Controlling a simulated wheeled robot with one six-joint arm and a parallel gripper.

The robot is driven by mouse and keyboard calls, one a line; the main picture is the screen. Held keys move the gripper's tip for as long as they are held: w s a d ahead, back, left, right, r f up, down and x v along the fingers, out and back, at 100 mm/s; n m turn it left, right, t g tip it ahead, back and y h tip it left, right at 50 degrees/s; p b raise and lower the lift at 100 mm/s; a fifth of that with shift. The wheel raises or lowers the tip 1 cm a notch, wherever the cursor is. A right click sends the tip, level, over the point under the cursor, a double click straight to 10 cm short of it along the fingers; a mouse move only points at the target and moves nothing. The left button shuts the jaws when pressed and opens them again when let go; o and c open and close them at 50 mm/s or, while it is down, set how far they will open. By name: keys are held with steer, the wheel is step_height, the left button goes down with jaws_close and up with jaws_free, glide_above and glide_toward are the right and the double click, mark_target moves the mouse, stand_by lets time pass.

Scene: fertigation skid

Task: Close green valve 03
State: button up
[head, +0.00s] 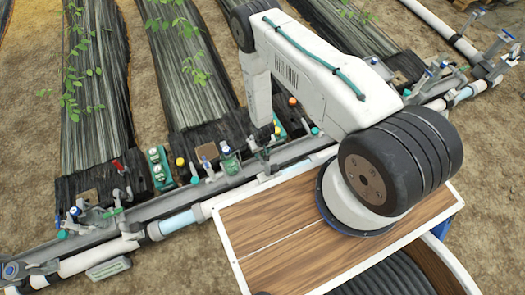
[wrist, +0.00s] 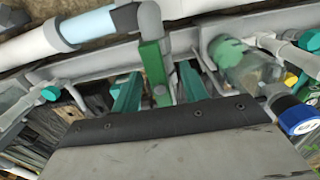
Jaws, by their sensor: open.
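A green valve handle (wrist: 153,68) stands upright in the wrist view, joined at its top to a grey pipe fitting. No number is readable on it, so I cannot tell if it is valve 03. My gripper (wrist: 159,72) is open, with one teal finger on each side of the handle. Whether either finger touches it I cannot tell. The lower end of the handle is partly hidden behind the dark edge of my gripper. In the head view my arm reaches down to the pipe row and hides most of this spot.
A clear filter bowl with a green top (wrist: 228,52) and a blue-capped fitting (wrist: 298,118) sit close on the right. A teal knob (wrist: 50,93) is at the left. In the head view a white pipe (head: 95,258) and several small valves line the skid.

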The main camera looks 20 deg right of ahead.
jaws_close()
steer(key=m, duration=0.5)
steer(key=shift+m, duration=0.4)
steer(key=m, duration=0.4)
steer(key=shift+m, duration=0.3)
steer(key=m, duration=0.4)
steer(key=shift+m, duration=0.3)
steer(key=m, duration=0.4)
steer(key=shift+o, duration=0.2)
jaws_free()
step_height(320, 180, up, 10)
steer(key=shift+r, duration=0.1)
